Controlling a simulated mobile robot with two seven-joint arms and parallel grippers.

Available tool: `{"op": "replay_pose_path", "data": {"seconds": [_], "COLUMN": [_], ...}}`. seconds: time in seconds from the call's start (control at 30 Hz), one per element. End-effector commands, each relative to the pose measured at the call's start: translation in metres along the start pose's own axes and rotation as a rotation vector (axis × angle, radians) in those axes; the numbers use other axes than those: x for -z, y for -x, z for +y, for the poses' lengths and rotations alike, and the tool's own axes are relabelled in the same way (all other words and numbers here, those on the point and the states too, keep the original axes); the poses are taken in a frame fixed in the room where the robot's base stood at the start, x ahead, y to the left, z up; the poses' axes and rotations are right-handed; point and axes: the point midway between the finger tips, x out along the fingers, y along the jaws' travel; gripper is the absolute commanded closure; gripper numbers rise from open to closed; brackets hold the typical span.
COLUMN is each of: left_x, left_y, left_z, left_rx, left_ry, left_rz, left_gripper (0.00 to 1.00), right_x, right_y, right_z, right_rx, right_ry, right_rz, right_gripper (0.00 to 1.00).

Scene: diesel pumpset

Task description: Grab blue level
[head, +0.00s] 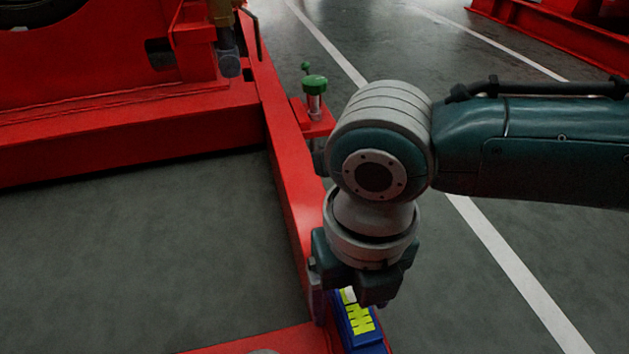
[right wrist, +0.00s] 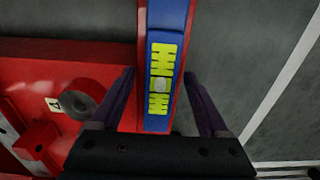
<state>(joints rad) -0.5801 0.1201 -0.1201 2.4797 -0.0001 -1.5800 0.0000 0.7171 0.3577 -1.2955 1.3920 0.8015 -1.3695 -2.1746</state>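The blue level (head: 358,320) has a yellow-green marked face and lies on the red frame beam at the bottom of the head view. Its far part is hidden under my right gripper. In the right wrist view the level (right wrist: 164,62) runs up the middle, over the red beam. My right gripper (right wrist: 160,77) is open, with one finger on each side of the level and visible gaps to it. In the head view my right gripper (head: 345,298) points down over the level. My left gripper is not in view.
The red pumpset frame (head: 284,170) runs along the left of my right arm. A green-topped fitting (head: 314,85) stands on a red bracket beyond the wrist. Grey floor with white lines is open to the right. Another red frame (head: 560,40) stands at the far right.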

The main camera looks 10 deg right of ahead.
Motion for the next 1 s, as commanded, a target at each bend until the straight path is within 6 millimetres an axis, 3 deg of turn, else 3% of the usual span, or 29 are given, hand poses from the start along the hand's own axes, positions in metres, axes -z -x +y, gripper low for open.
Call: {"op": "replay_pose_path", "data": {"seconds": [0.07, 0.67, 1.0], "left_x": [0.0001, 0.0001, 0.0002], "left_y": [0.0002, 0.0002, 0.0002], "left_z": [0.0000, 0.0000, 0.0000], "left_rx": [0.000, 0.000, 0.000], "left_ry": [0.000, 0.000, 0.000], "left_rz": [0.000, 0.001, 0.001], "left_gripper": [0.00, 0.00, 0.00], "right_x": [0.0000, 0.0001, 0.0001], "right_y": [0.0002, 0.0001, 0.0000], "right_z": [0.0001, -0.0001, -0.0002], "right_rx": [0.000, 0.000, 0.001], "right_ry": [0.000, 0.000, 0.000], "right_rz": [0.000, 0.000, 0.000], "right_gripper": [0.32, 1.00, 1.00]}}
